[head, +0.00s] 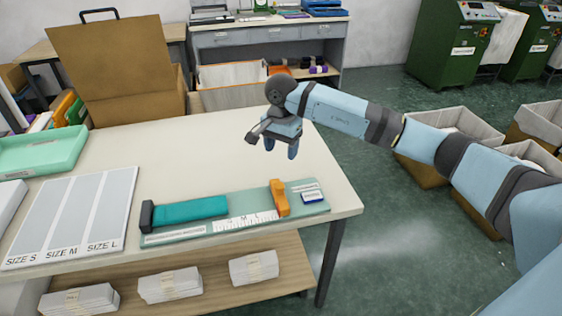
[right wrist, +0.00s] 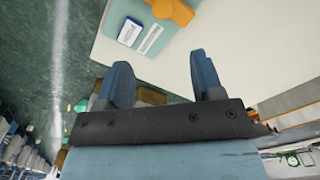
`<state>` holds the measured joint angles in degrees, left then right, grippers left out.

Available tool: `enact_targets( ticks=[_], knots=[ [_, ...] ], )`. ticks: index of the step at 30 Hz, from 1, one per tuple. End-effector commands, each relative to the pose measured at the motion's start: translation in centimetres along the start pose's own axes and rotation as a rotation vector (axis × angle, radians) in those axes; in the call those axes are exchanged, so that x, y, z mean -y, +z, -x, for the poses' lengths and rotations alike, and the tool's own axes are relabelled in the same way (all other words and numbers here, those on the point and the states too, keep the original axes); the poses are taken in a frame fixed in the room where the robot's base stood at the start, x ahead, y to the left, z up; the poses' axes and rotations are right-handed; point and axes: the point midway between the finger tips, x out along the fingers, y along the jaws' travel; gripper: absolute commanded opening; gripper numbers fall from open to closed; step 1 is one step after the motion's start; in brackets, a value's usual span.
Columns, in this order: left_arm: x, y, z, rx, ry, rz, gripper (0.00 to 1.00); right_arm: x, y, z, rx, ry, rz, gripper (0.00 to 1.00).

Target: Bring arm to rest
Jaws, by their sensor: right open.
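My right arm (head: 340,112) reaches in from the right in the head view. Its right gripper (head: 281,150) hangs in the air above the far right part of the cream table (head: 200,145), open with nothing between its fingers. In the right wrist view both fingers of the right gripper (right wrist: 160,85) stand apart, with the tabletop and floor behind them. My left gripper is not in view.
A green measuring board (head: 312,208) with a teal folded piece (head: 190,211) and an orange stop (head: 279,198) lies at the table's front right. A grey size mat (head: 72,215) lies left. Bins (head: 425,172) stand on the floor right of the table.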

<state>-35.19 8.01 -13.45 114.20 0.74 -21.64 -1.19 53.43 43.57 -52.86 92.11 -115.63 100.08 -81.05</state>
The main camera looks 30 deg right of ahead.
Motion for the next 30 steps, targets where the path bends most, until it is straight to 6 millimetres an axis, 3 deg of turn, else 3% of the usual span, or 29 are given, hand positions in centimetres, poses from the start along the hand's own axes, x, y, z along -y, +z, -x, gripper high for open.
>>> enact_targets(
  ticks=[20,23,25,30],
  knots=[
    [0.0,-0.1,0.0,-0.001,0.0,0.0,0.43,0.1,0.5,0.4,0.015,-0.005,-0.001,0.61],
    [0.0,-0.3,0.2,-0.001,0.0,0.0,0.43,0.4,2.9,-0.8,0.103,-0.032,-0.012,0.61],
    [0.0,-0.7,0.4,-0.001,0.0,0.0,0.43,0.8,6.3,-2.2,0.23,-0.068,-0.04,0.61],
    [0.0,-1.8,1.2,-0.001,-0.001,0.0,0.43,1.3,18.3,-4.3,0.752,-0.146,-0.25,0.61]
  ],
)
